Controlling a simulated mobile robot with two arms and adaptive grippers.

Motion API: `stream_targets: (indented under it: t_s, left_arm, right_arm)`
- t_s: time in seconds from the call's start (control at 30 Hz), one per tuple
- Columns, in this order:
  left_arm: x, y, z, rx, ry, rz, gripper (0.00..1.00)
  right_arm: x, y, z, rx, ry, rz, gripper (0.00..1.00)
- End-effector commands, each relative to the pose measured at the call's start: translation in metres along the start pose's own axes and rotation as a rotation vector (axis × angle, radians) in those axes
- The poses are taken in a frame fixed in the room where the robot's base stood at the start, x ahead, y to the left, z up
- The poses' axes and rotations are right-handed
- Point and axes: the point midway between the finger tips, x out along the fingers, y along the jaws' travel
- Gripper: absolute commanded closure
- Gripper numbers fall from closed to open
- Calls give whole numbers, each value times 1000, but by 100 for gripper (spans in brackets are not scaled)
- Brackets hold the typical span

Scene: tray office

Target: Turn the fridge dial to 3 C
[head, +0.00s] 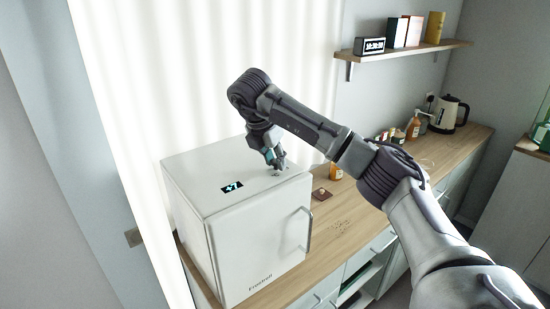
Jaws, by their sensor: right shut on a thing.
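The small white fridge (258,245) stands on the wooden counter at the lower left, its door closed. A dark display (232,187) on its top shows light characters that look like +7, but they are too small to be sure. My right gripper (277,166) reaches down to the fridge top, to the right of the display. It is shut on the dial, which is mostly hidden between and behind the fingers. The dial's markings cannot be read. My left gripper is not in view.
A vertical handle (308,230) sticks out from the fridge door. An orange-labelled jar (336,172) and a small brown item (321,194) are right of the fridge. Bottles and a kettle (447,114) stand farther back. A wall shelf (410,49) holds a clock and boxes.

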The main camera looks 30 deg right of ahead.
Motion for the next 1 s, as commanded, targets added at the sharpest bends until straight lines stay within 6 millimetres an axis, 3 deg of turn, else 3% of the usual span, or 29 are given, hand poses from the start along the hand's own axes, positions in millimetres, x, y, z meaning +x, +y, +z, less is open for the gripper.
stream_targets:
  t_s: [0.23,0.27,0.4,0.77,1.0]
  left_arm:
    - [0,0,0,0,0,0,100]
    - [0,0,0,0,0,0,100]
    - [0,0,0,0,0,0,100]
    - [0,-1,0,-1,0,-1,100]
    - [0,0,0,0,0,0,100]
  right_arm:
    - [-1,0,1,2,-1,2,100]
    - [-1,0,1,2,-1,2,68]
    - [0,0,1,1,0,1,45]
    - [-4,0,1,0,-1,2,45]
    - [-35,0,2,1,-4,5,45]
